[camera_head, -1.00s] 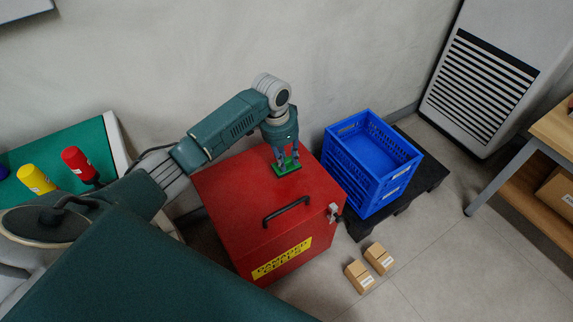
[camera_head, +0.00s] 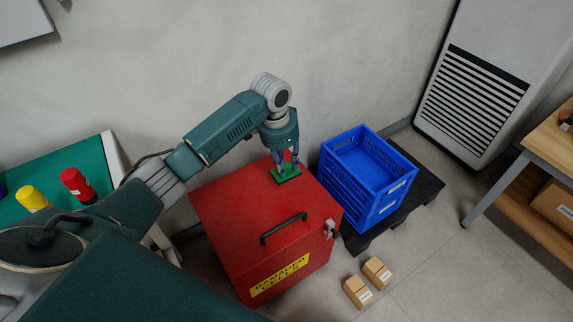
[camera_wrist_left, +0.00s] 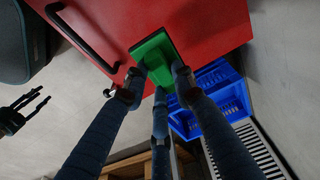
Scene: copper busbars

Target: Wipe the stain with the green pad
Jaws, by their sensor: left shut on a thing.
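The green pad (camera_head: 288,175) is flat at the back part of the red box's lid (camera_head: 235,205). My left gripper (camera_head: 284,167) points down and is shut on the pad. In the left wrist view the pad (camera_wrist_left: 152,50) shows beyond three finger ends, close to an edge of the red lid (camera_wrist_left: 205,25). I cannot make out a stain on the lid; it may be under the pad. In the left wrist view my right gripper (camera_wrist_left: 30,108) shows at the left edge, its dark fingers apart and empty, away from the box.
Blue crates (camera_head: 352,187) stand on a black pallet (camera_head: 420,188) right of the box. Two small cartons (camera_head: 358,291) lie on the floor. The wall (camera_head: 215,60) is close behind.

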